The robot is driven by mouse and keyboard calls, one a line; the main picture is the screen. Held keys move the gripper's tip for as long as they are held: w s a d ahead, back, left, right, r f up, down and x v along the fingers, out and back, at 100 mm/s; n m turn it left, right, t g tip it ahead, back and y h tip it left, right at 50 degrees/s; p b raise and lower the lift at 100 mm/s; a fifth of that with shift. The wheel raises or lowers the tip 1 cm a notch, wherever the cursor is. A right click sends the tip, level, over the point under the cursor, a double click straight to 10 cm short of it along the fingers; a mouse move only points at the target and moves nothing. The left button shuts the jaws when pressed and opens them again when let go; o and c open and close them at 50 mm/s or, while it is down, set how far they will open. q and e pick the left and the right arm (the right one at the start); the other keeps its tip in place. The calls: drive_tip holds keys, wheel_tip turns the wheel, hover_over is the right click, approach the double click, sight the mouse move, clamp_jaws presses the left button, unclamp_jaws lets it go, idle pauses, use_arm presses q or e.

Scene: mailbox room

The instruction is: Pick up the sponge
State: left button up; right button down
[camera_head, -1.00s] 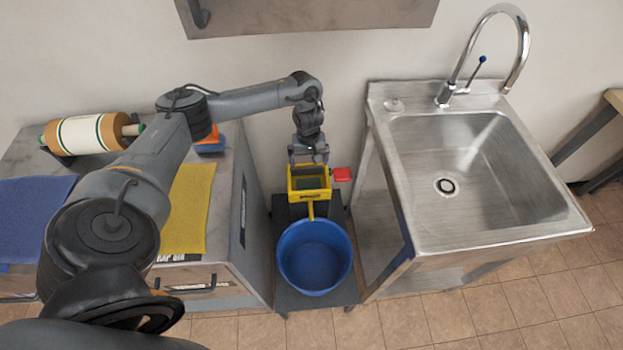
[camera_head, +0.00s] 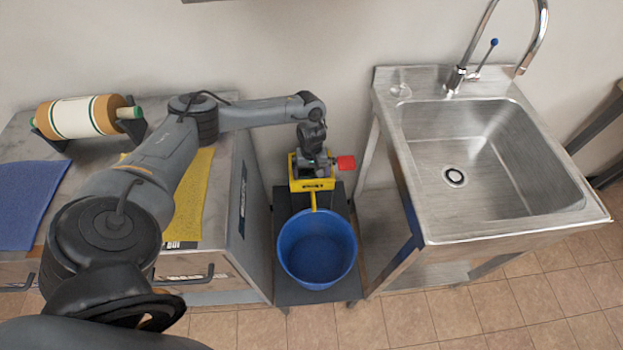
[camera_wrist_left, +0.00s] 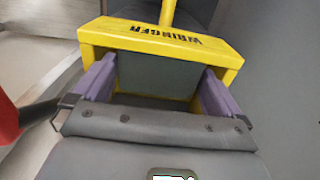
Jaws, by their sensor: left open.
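No sponge can be made out for certain in either current view. The yellow wringer (camera_head: 313,185) stands behind the blue bucket, and its "WRINGER" rim fills the top of the left wrist view (camera_wrist_left: 160,40). My left gripper (camera_head: 312,168) is down at the wringer's opening. In the left wrist view its two purple fingers (camera_wrist_left: 158,88) are open and spread wide inside the yellow frame. A dark grey-green face (camera_wrist_left: 158,76) shows between the fingers. I cannot tell whether it is the wringer's inside or a sponge. My right gripper is out of view.
The blue bucket (camera_head: 317,252) sits on a dark low stand (camera_head: 285,293). A red handle (camera_head: 346,163) juts from the wringer's right side. A steel sink (camera_head: 540,222) stands close on the right. A counter with a blue cloth (camera_head: 25,205), yellow cloth (camera_head: 190,215) and roll (camera_head: 85,117) is left.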

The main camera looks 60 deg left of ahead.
sight(312, 174)
use_arm(q)
drive_tip(key=shift+c, duration=0.5)
drive_tip(key=c, duration=0.7)
wheel_tip(312, 174, up, 8)
drive_tip(key=p, duration=0.4)
drive_tip(key=shift+r, duration=0.2)
drive_tip(key=shift+r+p, duration=0.3)
drive_tip(key=shift+r, duration=0.5)
